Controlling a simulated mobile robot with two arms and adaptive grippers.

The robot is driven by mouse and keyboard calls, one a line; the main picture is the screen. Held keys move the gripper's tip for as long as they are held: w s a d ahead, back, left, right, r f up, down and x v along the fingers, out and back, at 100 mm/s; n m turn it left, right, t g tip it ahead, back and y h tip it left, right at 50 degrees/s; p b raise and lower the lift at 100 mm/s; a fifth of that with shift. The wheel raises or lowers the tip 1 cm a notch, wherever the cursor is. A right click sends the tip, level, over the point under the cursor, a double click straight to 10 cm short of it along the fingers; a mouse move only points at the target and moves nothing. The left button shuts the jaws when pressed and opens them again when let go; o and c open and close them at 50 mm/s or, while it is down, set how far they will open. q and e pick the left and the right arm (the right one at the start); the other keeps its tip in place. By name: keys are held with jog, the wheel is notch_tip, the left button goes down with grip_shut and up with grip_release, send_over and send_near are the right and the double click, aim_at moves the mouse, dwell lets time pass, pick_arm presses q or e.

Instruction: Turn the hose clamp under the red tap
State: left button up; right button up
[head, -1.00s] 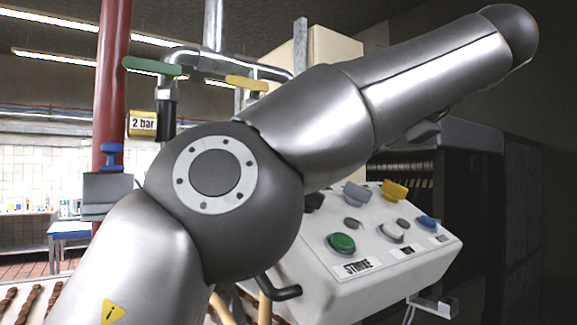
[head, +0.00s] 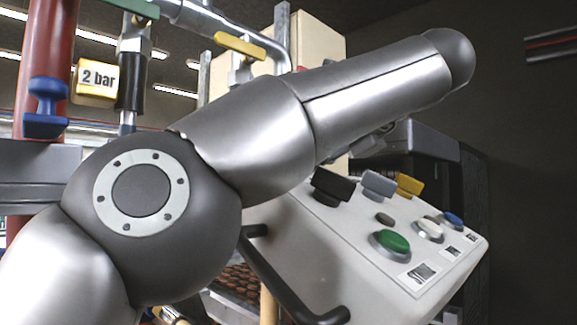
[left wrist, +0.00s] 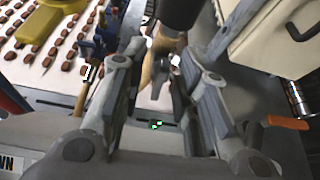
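No red tap shows in either view, and I cannot make out a hose clamp. In the head view a green tap handle (head: 133,7) is cut by the top edge, with a dark hose fitting (head: 133,75) below it. A yellow tap handle (head: 240,46) is to its right. My left arm crosses the head view, but its gripper does not show there. In the left wrist view my left gripper (left wrist: 160,75) has its fingers apart. A dark cylinder (left wrist: 180,12) and a tan part show beyond the gap. My right gripper is in neither view.
A white control box (head: 345,245) with a green button (head: 390,243) and several coloured knobs stands right of my arm. A red pipe (head: 45,45) with a blue handle (head: 47,105) stands at the left. A "2 bar" sign (head: 97,80) hangs beside the hose fitting.

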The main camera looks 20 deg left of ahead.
pick_arm(q)
jog(key=shift+s+d+r, duration=0.15)
jog(key=shift+s+d, duration=0.05)
jog(key=shift+d, duration=0.45)
jog(key=shift+c, duration=2)
jog(key=shift+a, duration=0.1)
grip_shut()
jog(key=shift+w+f+m+g+y+p, duration=0.3)
jog(key=shift+m+g+p, duration=0.7)
jog(key=shift+p, duration=1.8)
jog(key=shift+w+r+m+g+y+p, duration=0.1)
jog(key=shift+m+g+y+p, duration=0.45)
jog(key=shift+m+p, duration=1.55)
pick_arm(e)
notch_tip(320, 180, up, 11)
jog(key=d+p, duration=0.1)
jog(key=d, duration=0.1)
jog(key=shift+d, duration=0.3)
pick_arm(q)
jog(key=shift+n, duration=0.7)
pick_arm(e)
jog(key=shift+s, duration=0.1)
pick_arm(q)
jog(key=shift+f, duration=0.1)
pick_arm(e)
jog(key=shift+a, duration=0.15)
